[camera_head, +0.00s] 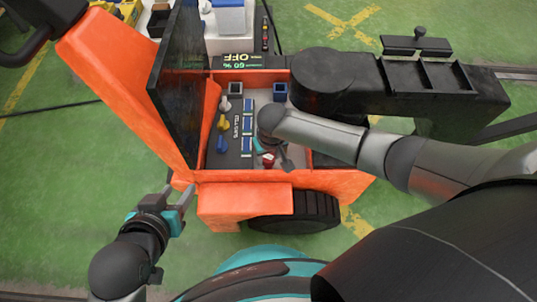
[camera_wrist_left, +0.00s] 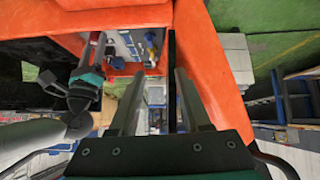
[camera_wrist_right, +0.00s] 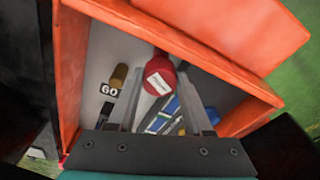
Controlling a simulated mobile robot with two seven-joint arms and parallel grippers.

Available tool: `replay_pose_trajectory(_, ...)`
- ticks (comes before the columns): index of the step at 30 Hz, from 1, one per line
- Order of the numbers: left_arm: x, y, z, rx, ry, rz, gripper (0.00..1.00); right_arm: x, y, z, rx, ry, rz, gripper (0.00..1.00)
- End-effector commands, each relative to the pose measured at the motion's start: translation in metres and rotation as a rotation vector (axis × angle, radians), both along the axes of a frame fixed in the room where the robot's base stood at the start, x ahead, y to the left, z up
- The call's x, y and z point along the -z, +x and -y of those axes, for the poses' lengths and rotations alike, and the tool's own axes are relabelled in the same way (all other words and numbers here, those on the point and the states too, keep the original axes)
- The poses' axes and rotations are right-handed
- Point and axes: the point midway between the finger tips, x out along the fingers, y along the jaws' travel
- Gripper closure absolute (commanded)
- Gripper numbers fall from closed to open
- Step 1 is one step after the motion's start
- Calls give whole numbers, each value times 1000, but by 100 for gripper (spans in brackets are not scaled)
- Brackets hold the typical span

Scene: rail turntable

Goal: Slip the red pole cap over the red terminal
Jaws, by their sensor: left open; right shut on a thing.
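The red pole cap (camera_wrist_right: 158,75), a rounded red piece with a white label, sits between the fingertips of my right gripper (camera_wrist_right: 160,95) in the right wrist view. In the head view the red cap (camera_head: 268,161) shows low in the orange machine's open bay, beside the right gripper (camera_head: 270,150), whose wrist hides part of it. I cannot pick out the red terminal; it may be hidden under the cap or gripper. My left gripper (camera_head: 183,196) is open and empty, outside the bay's front left corner; its spread fingers show in the left wrist view (camera_wrist_left: 158,90).
The bay has orange walls (camera_head: 240,176). Inside are a blue-and-white block row (camera_head: 247,135), yellow knobs (camera_head: 222,125) and a brass post (camera_wrist_right: 118,77) near a "60" label (camera_wrist_right: 109,91). A raised dark lid (camera_head: 177,80) stands at left. Green floor lies left.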

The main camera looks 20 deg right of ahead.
Motion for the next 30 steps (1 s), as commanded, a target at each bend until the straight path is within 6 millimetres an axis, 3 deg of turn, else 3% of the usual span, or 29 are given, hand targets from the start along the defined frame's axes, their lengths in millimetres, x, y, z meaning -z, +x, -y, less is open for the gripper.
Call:
replay_pose_trajectory(17,-6,15,37,32,-154,283,52,22,0,0,0,0,-1,94)
replay_pose_trajectory(19,-8,15,41,33,-178,323,52,26,0,0,0,0,-1,100)
replay_pose_trajectory(30,-19,15,53,33,-254,453,52,42,-4,0,-1,-1,-9,100)
